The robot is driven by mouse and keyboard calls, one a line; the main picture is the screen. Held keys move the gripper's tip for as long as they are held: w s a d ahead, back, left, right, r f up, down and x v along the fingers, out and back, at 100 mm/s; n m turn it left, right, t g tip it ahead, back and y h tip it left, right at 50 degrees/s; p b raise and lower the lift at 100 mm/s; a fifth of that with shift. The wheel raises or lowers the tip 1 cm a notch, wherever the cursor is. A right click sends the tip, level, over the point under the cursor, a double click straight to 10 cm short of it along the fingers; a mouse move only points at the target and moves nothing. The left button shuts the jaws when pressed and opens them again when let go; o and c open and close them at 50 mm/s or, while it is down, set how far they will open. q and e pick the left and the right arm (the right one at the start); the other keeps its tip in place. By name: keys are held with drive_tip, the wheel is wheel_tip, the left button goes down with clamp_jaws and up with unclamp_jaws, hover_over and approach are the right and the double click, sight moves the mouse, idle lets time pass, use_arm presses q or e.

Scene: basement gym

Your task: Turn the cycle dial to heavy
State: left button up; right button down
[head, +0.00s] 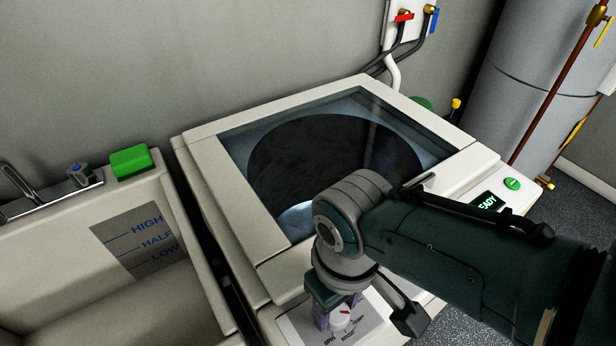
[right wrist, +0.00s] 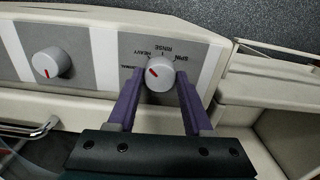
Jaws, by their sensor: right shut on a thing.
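The cycle dial (right wrist: 160,77) is a pale round knob with a red pointer on a grey label panel; it also shows in the head view (head: 341,321) at the washer's front. Labels around it read NORMAL, HEAVY, RINSE and SPIN in the right wrist view. The red pointer aims up-left there, roughly between NORMAL and HEAVY. My right gripper (right wrist: 158,92) has its purple fingers on either side of the dial and is shut on it. In the head view my right wrist hides part of the panel. My left gripper is not in view.
A second knob (right wrist: 51,62) with a red mark sits left of the dial in the wrist view. The washer's dark glass lid (head: 334,160) is shut. A sink (head: 85,290) stands left.

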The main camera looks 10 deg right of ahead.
sight(336, 311)
idle(0.4)
drive_tip(key=shift+c, duration=1.5)
unclamp_jaws()
wheel_tip(336, 311, up, 9)
drive_tip(key=p, duration=0.5)
drive_tip(key=shift+f, duration=0.15)
drive_tip(key=shift+r, duration=0.65)
